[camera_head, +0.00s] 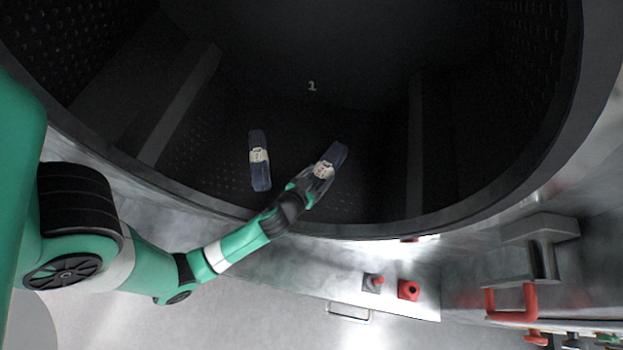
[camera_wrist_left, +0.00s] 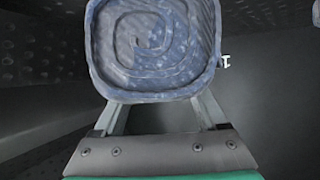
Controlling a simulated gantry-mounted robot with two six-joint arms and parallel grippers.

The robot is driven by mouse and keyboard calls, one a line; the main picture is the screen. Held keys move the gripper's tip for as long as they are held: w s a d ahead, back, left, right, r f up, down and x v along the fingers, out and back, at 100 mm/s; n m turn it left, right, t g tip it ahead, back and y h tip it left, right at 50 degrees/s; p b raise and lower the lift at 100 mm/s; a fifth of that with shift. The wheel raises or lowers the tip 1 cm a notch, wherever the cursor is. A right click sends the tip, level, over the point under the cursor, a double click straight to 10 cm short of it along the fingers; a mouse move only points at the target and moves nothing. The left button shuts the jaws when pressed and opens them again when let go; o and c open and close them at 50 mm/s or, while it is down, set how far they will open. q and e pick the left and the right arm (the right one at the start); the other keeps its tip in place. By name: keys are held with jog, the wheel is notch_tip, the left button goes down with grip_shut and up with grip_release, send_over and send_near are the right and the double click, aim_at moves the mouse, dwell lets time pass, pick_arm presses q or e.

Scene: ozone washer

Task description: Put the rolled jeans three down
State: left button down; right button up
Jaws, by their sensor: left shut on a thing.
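My left gripper (camera_head: 316,183) reaches over the drum's front rim and is shut on a rolled pair of jeans (camera_head: 335,155), dark blue with a pale label band. In the left wrist view the roll's spiral end (camera_wrist_left: 152,45) fills the top middle, between the two fingers (camera_wrist_left: 158,112). Another rolled jeans (camera_head: 260,172) with a pale label lies to the left inside the drum, apart from the held roll. I cannot tell whether the held roll touches the drum floor. My right gripper is not in view.
The dark drum has a raised rib at left (camera_head: 180,105) and another at right (camera_head: 415,140). A white number 1 (camera_head: 312,86) marks the back wall. The drum's metal rim (camera_head: 400,232) curves below my arm. A red button (camera_head: 408,290) and red handle (camera_head: 510,302) are outside, lower right.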

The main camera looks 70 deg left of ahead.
pick_arm(q)
jog(key=a+f, duration=0.1)
jog(key=f, duration=0.1)
jog(key=s+a+f, duration=0.1)
jog(key=a+f, duration=0.1)
jog(key=shift+a, duration=0.1)
notch_tip(320, 180, down, 4)
jog(key=shift+a+r+b, duration=0.1)
jog(key=shift+r+b, duration=0.1)
jog(key=shift+b, duration=0.6)
jog(key=shift+r, duration=0.1)
grip_release()
jog(key=v, duration=1.2)
jog(key=shift+b, duration=0.45)
